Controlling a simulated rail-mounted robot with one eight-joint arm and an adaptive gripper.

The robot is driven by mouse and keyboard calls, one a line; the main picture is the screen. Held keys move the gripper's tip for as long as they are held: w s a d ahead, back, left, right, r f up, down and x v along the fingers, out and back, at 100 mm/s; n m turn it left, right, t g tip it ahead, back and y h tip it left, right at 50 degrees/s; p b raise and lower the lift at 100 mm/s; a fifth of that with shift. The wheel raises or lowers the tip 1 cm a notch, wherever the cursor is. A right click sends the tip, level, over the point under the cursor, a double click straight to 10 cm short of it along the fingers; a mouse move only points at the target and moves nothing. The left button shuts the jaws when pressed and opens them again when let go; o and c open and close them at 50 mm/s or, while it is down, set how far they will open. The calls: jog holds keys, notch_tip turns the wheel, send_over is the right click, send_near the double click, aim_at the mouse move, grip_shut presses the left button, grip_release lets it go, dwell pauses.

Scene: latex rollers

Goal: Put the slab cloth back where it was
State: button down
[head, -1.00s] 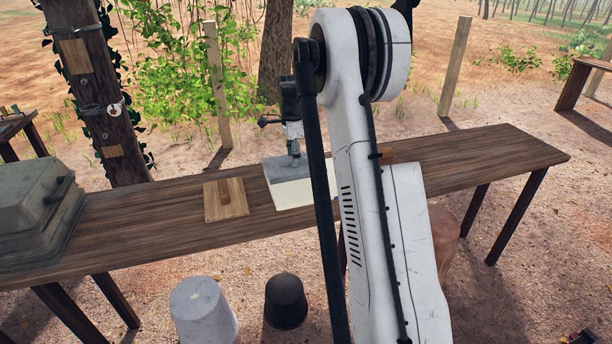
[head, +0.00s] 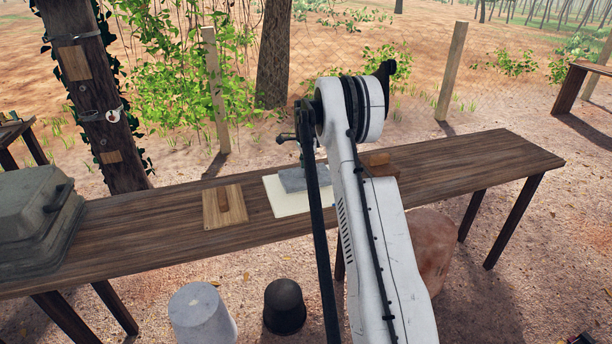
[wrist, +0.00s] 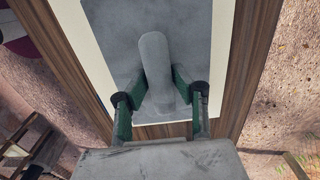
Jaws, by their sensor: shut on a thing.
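The grey slab cloth (wrist: 120,40) shows in the wrist view as a flat sheet with a thick raised grey ridge (wrist: 156,65). My gripper (wrist: 158,86) is shut on this ridge, with one green finger on each side. In the head view the cloth (head: 293,180) is over the back right part of a cream slab (head: 285,204). The slab's front and left parts are bare. My arm hides the cloth's right side and most of the gripper in the head view. I cannot tell whether the cloth touches the slab.
The slab lies on a long wooden table (head: 470,165). A wooden board (head: 212,210) lies to its left, and a grey lidded case (head: 35,215) is at the left end. A small wooden block (head: 376,158) is right of the slab. The table's right end is clear.

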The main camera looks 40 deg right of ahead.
jog(key=shift+f, duration=1.25)
jog(key=shift+f, duration=0.15)
jog(key=c, duration=1.4)
grip_release()
jog(key=shift+c, duration=0.2)
